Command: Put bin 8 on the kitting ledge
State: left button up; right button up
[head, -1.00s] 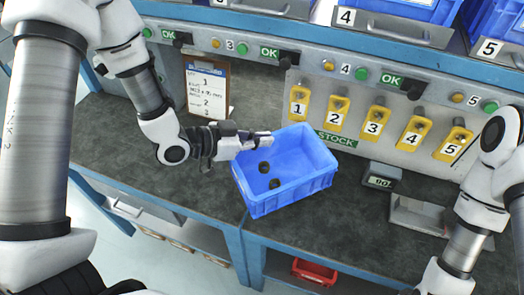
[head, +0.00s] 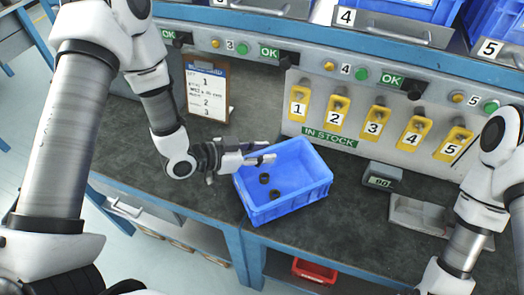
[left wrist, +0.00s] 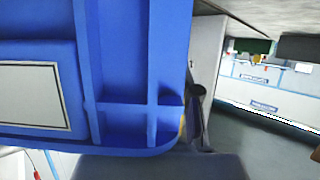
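A blue bin (head: 293,207) sits on the dark bench top in the head view, with black round parts (head: 264,178) inside; no number on it is readable there. My left gripper (head: 270,153) is at its left rim. In the left wrist view the blue bin wall (left wrist: 120,60) fills the left half, with a blank-looking label plate (left wrist: 35,90). Whether the fingers touch the wall is not clear. My right arm shows at the right; its gripper is out of view. I cannot tell which surface is the kitting ledge.
Yellow numbered holders (head: 373,122) line the back panel behind the bin. A clipboard (head: 208,92) stands at the back left. A red bin (head: 314,271) is below the bench.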

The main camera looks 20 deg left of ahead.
pick_arm(q)
jog(key=shift+r, duration=0.15)
jog(key=shift+s+a+r, duration=0.1)
jog(key=shift+a+r, duration=0.05)
jog(key=shift+a, duration=0.05)
jog(key=p+v, duration=0.2)
jog(key=v, duration=0.9)
jog(key=shift+s+p, duration=0.2)
jog(key=shift+p, duration=0.15)
